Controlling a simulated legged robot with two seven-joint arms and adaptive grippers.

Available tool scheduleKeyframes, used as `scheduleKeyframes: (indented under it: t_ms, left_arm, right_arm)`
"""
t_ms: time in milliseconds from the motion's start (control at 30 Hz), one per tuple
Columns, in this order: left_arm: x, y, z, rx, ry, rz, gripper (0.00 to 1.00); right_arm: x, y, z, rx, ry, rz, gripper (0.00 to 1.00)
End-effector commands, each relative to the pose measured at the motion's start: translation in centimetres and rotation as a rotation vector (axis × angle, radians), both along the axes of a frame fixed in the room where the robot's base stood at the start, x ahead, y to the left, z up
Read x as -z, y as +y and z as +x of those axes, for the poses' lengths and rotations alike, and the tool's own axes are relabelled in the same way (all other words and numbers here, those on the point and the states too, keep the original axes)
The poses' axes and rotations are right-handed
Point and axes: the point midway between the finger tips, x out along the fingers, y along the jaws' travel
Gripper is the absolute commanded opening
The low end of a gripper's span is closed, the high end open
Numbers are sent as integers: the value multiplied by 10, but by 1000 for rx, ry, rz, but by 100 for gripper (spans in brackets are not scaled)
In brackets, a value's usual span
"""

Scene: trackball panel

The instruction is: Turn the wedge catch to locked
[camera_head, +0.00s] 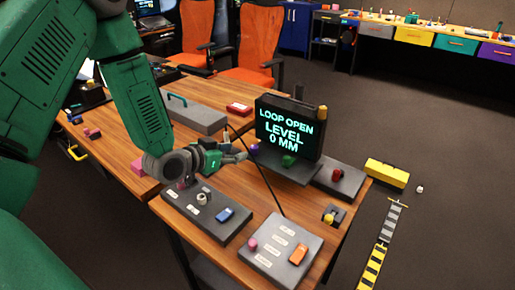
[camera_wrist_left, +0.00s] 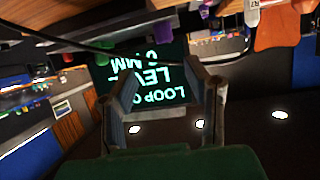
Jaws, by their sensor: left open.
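My left gripper (camera_head: 238,152) reaches in from the left above the wooden table, in front of the display. In the left wrist view its two fingers (camera_wrist_left: 168,90) stand apart with nothing between them, and the display shows upside down behind them. I cannot tell for sure which part is the wedge catch. Candidates are the orange wedge-shaped piece (camera_head: 298,254) on the front panel (camera_head: 272,262), the blue piece (camera_head: 225,214) on the dark panel (camera_head: 203,228), and the small yellow-topped fitting (camera_head: 330,217) at the table's right edge. The gripper touches none of these. My right gripper is not in view.
The display (camera_head: 290,128) reads "LOOP OPEN LEVEL 0 MM". A green knob (camera_head: 288,160) and a red knob (camera_head: 337,174) stand near it. A black cable (camera_head: 262,172) crosses the table. A grey case (camera_head: 195,116) lies behind my arm.

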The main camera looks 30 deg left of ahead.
Motion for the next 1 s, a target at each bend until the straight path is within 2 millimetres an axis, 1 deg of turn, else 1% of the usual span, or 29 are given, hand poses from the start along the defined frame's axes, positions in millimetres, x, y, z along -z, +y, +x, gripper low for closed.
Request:
scheduleKeyframes:
  t_ms: [33,200,300,433,600,900,967,1000]
  left_arm:
    - [7,-1,11,0,0,1,43]
    - [21,-7,45,-1,1,1,43]
    - [27,-10,61,-1,0,1,43]
    - [32,-16,78,1,-1,4,43]
    - [36,-18,88,-1,2,3,43]
    - [38,-15,90,-2,1,-1,43]
    - [38,-15,90,-2,1,-1,22]
    - [38,-15,90,-2,1,-1,7]
  right_arm:
    - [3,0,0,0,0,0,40]
    - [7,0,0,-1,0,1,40]
    - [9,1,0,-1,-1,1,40]
    - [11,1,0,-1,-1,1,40]
    - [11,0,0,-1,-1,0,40]
    - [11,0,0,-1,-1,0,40]
    - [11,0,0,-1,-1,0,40]
    - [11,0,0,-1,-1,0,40]
